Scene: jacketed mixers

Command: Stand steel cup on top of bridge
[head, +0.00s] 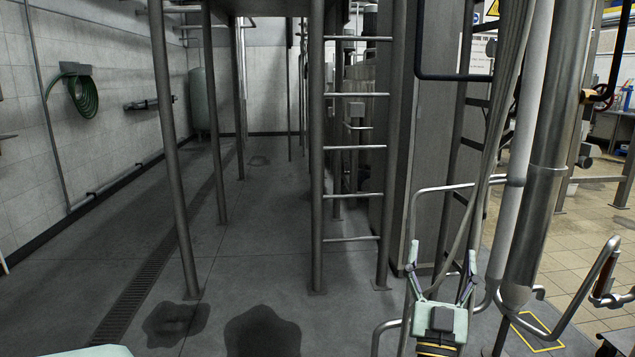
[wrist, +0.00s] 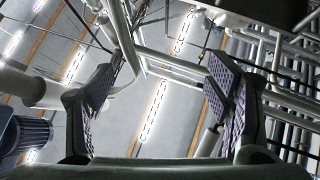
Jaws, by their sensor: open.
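My gripper (head: 441,274) is at the lower right of the head view, pointing up and away, with its two fingers spread and nothing between them. In the wrist view my gripper (wrist: 160,85) shows both ridged finger pads wide apart, with ceiling lights and pipes behind. I see no steel cup in either view.
Steel pipes (head: 535,215) and a bent handrail (head: 412,215) stand close around my gripper. A ladder (head: 352,148) and platform legs (head: 175,150) stand ahead. The grey floor (head: 80,240) at left is open, with dark wet patches (head: 262,333).

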